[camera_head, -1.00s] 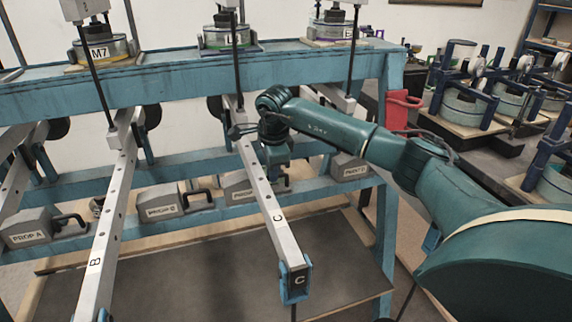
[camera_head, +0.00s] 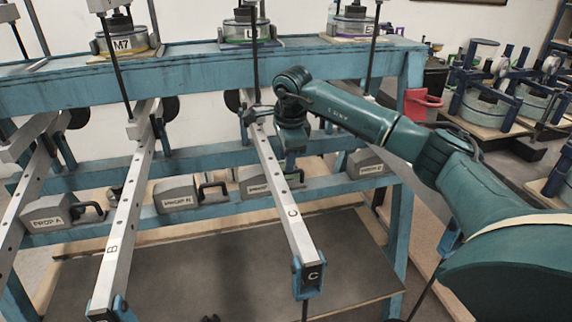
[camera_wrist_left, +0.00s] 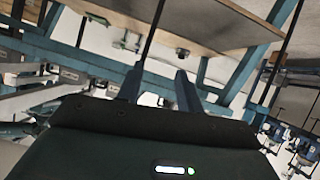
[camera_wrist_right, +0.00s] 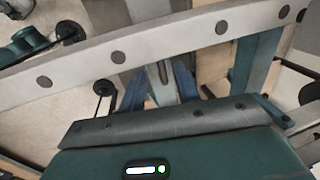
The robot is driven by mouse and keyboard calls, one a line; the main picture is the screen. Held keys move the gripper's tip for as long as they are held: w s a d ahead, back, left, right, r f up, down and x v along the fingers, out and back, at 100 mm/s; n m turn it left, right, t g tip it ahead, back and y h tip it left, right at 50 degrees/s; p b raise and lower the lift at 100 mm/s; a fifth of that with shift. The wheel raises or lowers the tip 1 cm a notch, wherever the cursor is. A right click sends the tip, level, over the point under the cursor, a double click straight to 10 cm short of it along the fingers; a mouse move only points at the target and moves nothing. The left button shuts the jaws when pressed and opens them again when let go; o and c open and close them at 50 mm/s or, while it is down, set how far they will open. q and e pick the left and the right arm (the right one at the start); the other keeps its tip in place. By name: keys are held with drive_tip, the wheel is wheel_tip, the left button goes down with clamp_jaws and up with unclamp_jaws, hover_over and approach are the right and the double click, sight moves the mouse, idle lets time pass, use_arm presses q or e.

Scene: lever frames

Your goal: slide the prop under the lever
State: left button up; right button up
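Lever C (camera_head: 284,209) is a grey perforated bar sloping toward me, with a blue end labelled C. A grey prop (camera_head: 257,182) with a dark handle sits on the blue rail behind it, partly hidden by the bar. My right gripper (camera_head: 291,165) points down just right of lever C, close to that prop's handle. In the right wrist view its fingers (camera_wrist_right: 160,88) stand apart, and a perforated bar (camera_wrist_right: 180,42) crosses beyond them. Whether the handle is between them I cannot tell. My left gripper (camera_wrist_left: 159,88) is open and empty in the left wrist view.
Prop A (camera_head: 48,211), another grey prop (camera_head: 176,196) and one at the right (camera_head: 364,164) rest on the rail. Lever B (camera_head: 126,220) runs left of lever C. Weights (camera_head: 246,27) stand on the blue top beam (camera_head: 200,72). A dark mat (camera_head: 220,262) lies below.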

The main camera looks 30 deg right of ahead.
wheel_tip(320, 180, up, 10)
drive_tip(key=s, duration=0.2)
drive_tip(key=shift+a, duration=0.35)
drive_tip(key=shift+f, duration=0.2)
